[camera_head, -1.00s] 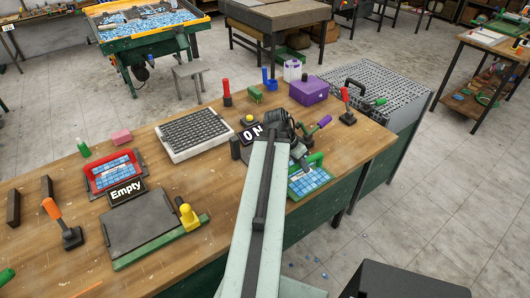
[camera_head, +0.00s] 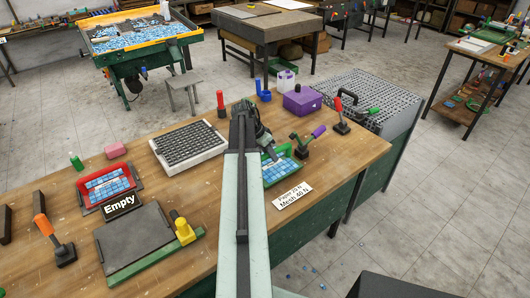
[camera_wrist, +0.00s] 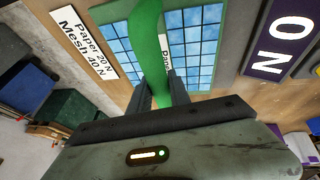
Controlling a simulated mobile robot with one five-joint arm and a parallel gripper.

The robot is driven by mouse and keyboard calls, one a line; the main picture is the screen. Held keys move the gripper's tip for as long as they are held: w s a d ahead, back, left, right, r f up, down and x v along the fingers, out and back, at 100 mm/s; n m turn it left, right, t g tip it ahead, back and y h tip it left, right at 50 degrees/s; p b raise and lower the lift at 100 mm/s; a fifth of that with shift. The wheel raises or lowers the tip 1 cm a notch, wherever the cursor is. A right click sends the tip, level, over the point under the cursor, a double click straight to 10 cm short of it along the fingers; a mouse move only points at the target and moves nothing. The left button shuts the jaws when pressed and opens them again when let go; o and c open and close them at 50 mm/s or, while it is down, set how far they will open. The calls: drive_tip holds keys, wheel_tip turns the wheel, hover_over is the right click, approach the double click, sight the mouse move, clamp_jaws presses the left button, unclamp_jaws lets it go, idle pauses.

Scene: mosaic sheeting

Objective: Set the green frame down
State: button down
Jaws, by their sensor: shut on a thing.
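The green frame (camera_head: 279,173) is a green-handled piece with blue mosaic tiles, near the right part of the workbench. In the wrist view its green handle (camera_wrist: 149,42) rises between the fingers of my gripper (camera_wrist: 158,92), with blue tiles (camera_wrist: 193,45) on both sides. My gripper is shut on this handle. In the head view my arm hides the fingers and part of the frame. I cannot tell whether the frame touches the bench top or hangs just above it.
A white label (camera_head: 292,196) reading Paper 20 N, Mesh 40 N lies just in front of the frame. A dark ON sign (camera_wrist: 284,40) lies beside it. A red frame (camera_head: 107,187) is at left.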

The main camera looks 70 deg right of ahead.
drive_tip(key=w+d, duration=0.1)
drive_tip(key=w+d+f+b, duration=0.1)
drive_tip(key=w, duration=0.1)
drive_tip(key=shift+w+d+f, duration=0.15)
drive_tip(key=shift+f+b, duration=0.4)
drive_tip(key=shift+b, duration=0.1)
drive_tip(key=shift+r, duration=0.3)
drive_tip(key=shift+f, duration=0.25)
drive_tip(key=c, duration=1.2)
unclamp_jaws()
drive_tip(key=shift+r, duration=0.1)
drive_tip(key=p+v, duration=1.1)
drive_tip(key=v, duration=0.1)
